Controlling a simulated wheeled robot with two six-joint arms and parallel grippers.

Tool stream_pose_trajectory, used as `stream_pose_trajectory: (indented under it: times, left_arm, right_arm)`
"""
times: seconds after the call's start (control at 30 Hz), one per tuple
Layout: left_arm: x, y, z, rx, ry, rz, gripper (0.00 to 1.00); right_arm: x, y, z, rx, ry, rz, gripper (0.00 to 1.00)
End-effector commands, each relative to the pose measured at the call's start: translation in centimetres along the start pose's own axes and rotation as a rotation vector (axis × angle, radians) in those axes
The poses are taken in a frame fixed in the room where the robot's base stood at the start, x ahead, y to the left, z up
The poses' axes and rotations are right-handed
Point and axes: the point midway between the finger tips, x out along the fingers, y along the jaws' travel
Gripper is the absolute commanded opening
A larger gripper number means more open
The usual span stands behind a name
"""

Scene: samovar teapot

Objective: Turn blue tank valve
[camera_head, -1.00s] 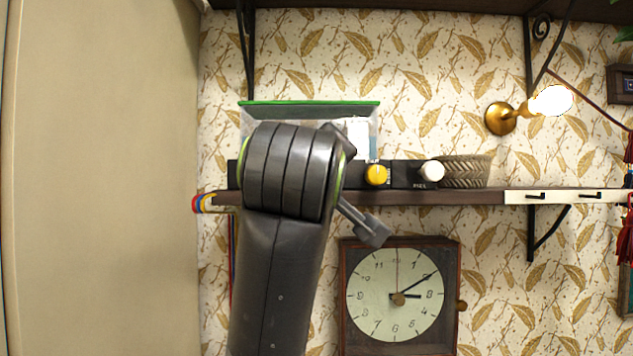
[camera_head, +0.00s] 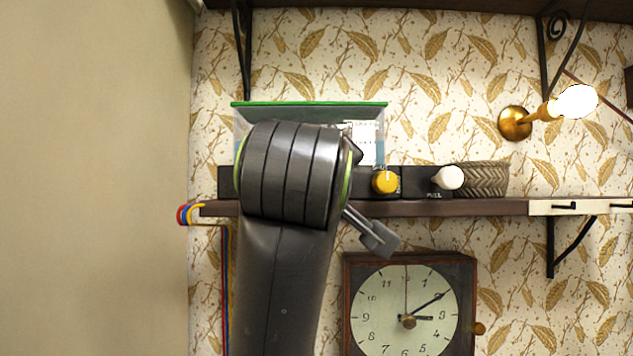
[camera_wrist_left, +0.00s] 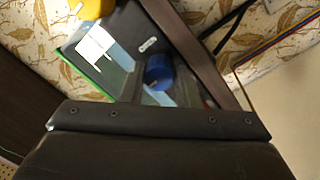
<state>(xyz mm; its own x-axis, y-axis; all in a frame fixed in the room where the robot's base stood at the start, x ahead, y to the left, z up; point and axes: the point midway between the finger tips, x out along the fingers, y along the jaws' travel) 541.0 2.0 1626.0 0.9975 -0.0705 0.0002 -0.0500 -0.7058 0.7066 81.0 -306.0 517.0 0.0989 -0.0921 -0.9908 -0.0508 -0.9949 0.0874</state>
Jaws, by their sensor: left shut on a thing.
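The blue tank valve (camera_wrist_left: 158,72) is a round blue knob on a dark panel in the left wrist view. In the head view it is hidden behind my left arm. The clear tank (camera_head: 368,145) with a green rim stands on the shelf behind my arm. My right gripper is not in view.
A yellow knob (camera_head: 385,182) and a white knob (camera_head: 449,178) sit on the panel to the right. A woven basket (camera_head: 482,179) stands on the shelf (camera_head: 470,207). A clock (camera_head: 410,310) hangs below. A lit wall lamp (camera_head: 515,122) is at upper right. Coloured cables (camera_head: 187,214) hang at left.

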Motion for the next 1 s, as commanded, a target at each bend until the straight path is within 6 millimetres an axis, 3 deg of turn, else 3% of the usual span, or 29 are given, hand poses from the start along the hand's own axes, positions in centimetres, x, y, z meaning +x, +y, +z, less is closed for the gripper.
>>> stream_pose_trajectory:
  times: [0.13, 0.57, 1.0]
  left_arm:
    - [0.1, 0.0, 0.0, 0.001, 0.0, 0.0, 0.06]
    - [0.1, 0.0, 0.1, 0.101, -0.006, -0.005, 0.06]
    - [0.0, 0.0, 0.1, 0.479, -0.023, -0.024, 0.06]
  right_arm:
    - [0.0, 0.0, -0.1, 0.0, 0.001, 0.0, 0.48]
    - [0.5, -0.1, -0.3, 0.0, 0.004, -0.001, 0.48]
    - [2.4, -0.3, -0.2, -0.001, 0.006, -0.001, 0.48]
